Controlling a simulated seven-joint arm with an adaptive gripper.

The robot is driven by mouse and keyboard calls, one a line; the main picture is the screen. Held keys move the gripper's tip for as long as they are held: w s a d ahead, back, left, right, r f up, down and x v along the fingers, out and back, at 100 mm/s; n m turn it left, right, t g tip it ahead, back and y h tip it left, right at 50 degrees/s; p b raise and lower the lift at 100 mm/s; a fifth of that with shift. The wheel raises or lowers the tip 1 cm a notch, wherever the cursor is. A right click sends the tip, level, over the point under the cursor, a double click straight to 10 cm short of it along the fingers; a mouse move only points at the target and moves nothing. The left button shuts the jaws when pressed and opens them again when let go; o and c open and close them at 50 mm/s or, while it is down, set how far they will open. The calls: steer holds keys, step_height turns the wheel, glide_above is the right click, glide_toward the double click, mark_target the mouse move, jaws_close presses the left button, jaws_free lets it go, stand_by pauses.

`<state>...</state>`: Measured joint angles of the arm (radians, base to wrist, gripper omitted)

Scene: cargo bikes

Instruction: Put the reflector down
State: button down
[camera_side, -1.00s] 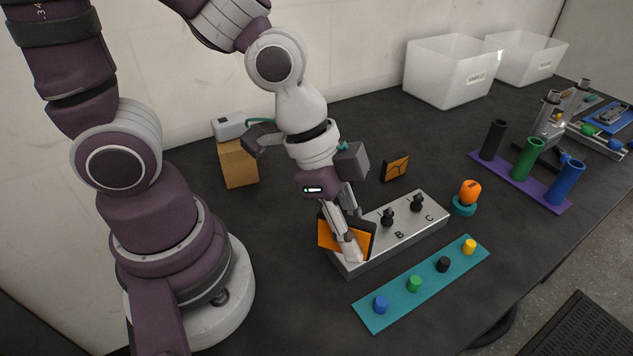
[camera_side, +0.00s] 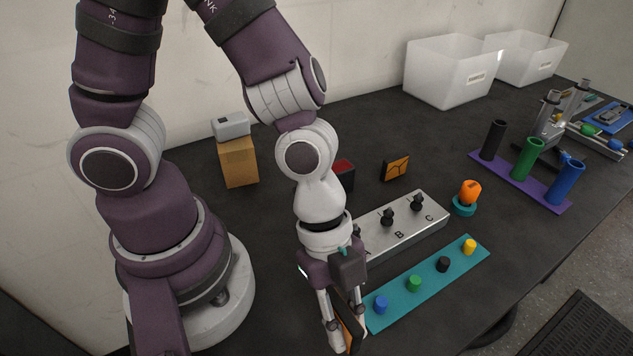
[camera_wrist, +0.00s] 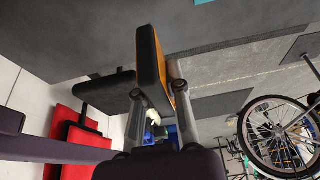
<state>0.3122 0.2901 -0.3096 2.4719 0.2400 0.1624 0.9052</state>
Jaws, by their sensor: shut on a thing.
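My gripper (camera_side: 347,334) is shut on an orange reflector with a black backing (camera_side: 351,326) near the front of the table, left of the teal strip. The reflector stands nearly edge-on to the side camera, and the fingers partly cover it. In the wrist view the reflector (camera_wrist: 151,62) sits between the fingertips of my gripper (camera_wrist: 158,95), its black side to the left and its orange side to the right. Whether its lower edge touches the table cannot be told. Another orange reflector (camera_side: 395,168) stands on the table behind the metal block.
A metal block (camera_side: 405,232) with lettered stations and black knobs lies behind my gripper. The teal strip (camera_side: 400,303) with several coloured pegs is close on the right. A red-faced black piece (camera_side: 344,172) is partly hidden by my arm. White bins (camera_side: 447,75) stand at the back.

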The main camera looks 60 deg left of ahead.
step_height(320, 180, down, 6)
steer(key=shift+f, duration=0.25)
steer(key=shift+f, duration=0.15)
steer(key=c, duration=1.1)
jaws_free()
steer(key=w+a+r+n+t+y, duration=0.1)
steer(key=a+r+n+t, duration=0.1)
steer(key=a+r+n, duration=0.3)
steer(key=w+a+r+n+t+y, duration=0.1)
steer(key=a+r+n+y, duration=0.1)
steer(key=a+r+n, duration=0.4)
steer(key=w+a+r+n+t+y, duration=0.1)
steer(key=a+r+n+t, duration=0.1)
steer(key=a+r+n, duration=0.4)
steer(key=shift+w+a+r+n+t+y, duration=0.15)
steer(key=shift+r+n, duration=0.15)
steer(key=shift+r, duration=0.65)
steer(key=shift+w+a+r+n+t+y, duration=0.15)
steer(key=shift+r+n, duration=0.15)
steer(key=shift+r, duration=0.6)
steer(key=shift+d, duration=0.1)
